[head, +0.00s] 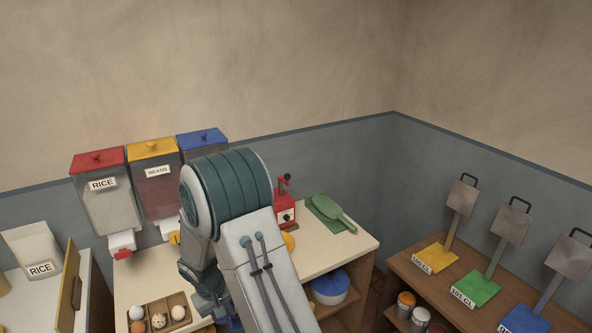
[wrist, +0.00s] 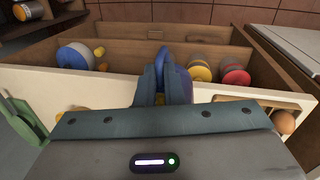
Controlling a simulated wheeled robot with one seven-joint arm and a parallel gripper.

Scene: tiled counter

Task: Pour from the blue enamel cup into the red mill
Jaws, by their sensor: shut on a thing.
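The red mill (head: 285,212) stands upright on the counter to the right of my arm, beside a green board. My gripper (wrist: 163,85) is shut on the blue enamel cup (wrist: 180,90), whose blue side shows at and behind the fingers in the wrist view. In the head view my arm covers most of the gripper, and only a bit of blue (head: 234,324) shows low beside it. The cup's mouth and contents are hidden. I do not make out the mill in the wrist view.
A green board with a scoop (head: 331,212) lies right of the mill. Rice and beans dispensers (head: 110,195) hang on the wall at left. An egg box (head: 158,312) sits at the counter front. A blue-lidded pot (head: 330,288) is on the shelf below.

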